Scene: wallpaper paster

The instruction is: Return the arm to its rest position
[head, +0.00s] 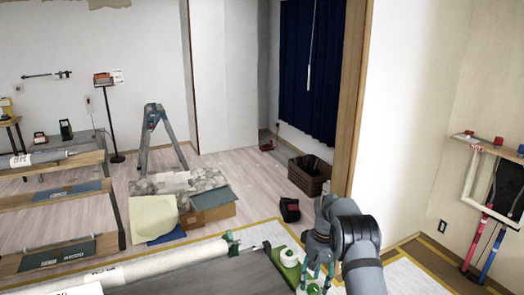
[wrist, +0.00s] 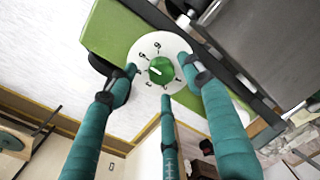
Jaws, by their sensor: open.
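My gripper (head: 318,272) is at the lower right of the head view, with its teal fingers pointing down at the end of my grey arm. In the wrist view, my gripper (wrist: 160,80) has three teal fingers spread apart, with nothing held between them. A white dial with a green knob (wrist: 161,70) and dark markings shows between the fingertips, set on a green panel (wrist: 112,32). I cannot tell whether any fingertip touches the dial.
A long machine with a pale roll (head: 170,262) runs along the front, close to my gripper. A wooden post (head: 350,100) and white wall stand right of it. A stepladder (head: 157,138), a dark crate (head: 308,175) and a cardboard box (head: 208,210) stand farther back. Wooden floor lies between.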

